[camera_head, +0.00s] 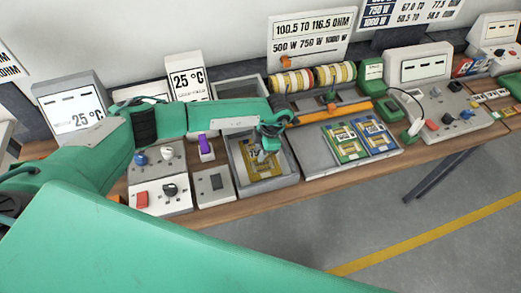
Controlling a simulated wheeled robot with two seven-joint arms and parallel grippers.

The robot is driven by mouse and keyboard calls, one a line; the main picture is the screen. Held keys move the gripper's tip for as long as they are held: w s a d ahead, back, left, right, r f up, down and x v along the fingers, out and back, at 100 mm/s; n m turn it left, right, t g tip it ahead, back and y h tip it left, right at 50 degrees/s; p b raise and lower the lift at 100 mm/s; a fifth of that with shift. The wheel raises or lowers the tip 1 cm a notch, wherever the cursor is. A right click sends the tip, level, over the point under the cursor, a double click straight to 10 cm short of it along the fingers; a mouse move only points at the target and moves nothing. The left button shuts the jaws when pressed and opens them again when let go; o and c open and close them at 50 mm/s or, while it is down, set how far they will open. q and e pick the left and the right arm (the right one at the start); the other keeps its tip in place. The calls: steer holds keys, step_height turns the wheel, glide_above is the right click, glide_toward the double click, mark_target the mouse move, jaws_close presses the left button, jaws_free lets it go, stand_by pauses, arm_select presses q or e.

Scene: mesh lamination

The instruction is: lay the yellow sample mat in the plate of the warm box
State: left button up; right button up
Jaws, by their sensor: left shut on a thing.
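The yellow sample mat (261,172) shows in the head view inside a shallow grey tray-like plate (284,180) at the centre of the bench. My left gripper (265,155) reaches in from the left and points down over the plate. It is shut on the mat near its upper part. The gripper hides some of the mat, so I cannot tell whether it lies fully flat on the plate floor. My right gripper is not in view.
Green and blue mats (345,143) lie on a grey board right of the plate. An orange bar (335,113) runs behind it, with yellow-striped rolls (312,77) further back. A switch box (213,186) and a purple-topped block (205,147) stand to the left.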

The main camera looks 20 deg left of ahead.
arm_select(q)
steer(key=shift+f, duration=0.2)
steer(key=o, duration=1.1)
steer(key=shift+r, duration=0.1)
steer(key=shift+c, duration=0.2)
steer(key=shift+r, duration=0.25)
steer(key=b+v, duration=0.3)
steer(key=v, duration=0.9)
steer(key=shift+b, duration=0.35)
steer(key=shift+s+f, duration=0.1)
